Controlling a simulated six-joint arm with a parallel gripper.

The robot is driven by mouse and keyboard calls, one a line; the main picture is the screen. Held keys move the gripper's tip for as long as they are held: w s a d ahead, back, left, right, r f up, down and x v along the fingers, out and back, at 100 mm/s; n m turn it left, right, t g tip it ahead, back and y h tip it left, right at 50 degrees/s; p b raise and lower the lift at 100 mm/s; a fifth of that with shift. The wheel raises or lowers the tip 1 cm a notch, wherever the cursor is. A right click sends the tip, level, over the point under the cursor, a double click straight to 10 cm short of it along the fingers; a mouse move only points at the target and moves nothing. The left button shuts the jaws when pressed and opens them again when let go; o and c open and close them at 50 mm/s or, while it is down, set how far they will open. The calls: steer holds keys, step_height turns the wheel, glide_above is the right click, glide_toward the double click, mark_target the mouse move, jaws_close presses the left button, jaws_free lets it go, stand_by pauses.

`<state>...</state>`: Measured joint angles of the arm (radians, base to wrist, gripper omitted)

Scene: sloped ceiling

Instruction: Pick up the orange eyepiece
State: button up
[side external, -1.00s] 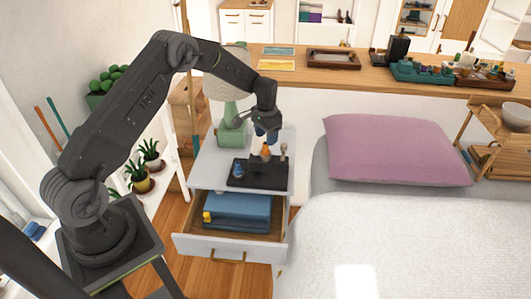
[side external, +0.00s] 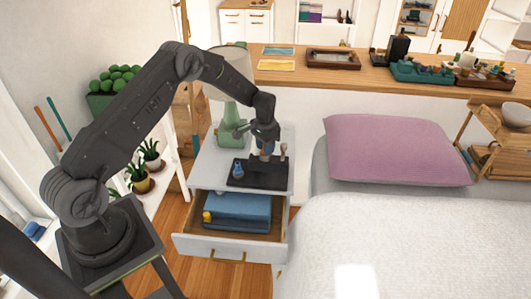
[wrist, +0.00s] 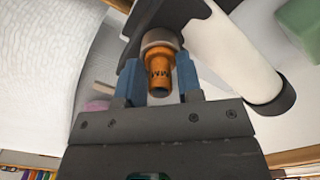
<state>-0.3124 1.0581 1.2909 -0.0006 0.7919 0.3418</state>
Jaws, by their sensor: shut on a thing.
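The orange eyepiece (wrist: 160,72), with a brown-grey collar at its upper end, sits between the two blue fingertips in the wrist view. My gripper (wrist: 160,82) is shut on it there. In the side view my gripper (side external: 266,148) is low over the black tray (side external: 262,181) on the white nightstand, and it hides the eyepiece. I cannot tell whether the eyepiece still touches the tray.
A blue piece (side external: 238,171) stands on the tray's left, and a small pale-topped piece (side external: 283,150) is close right of my gripper. A green lamp (side external: 230,128) stands behind. The open drawer (side external: 228,246) holds a blue box (side external: 238,207). A bed with a pink pillow (side external: 392,150) is right.

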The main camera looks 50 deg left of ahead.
steer(key=shift+c, duration=0.5)
steer(key=shift+r, duration=0.1)
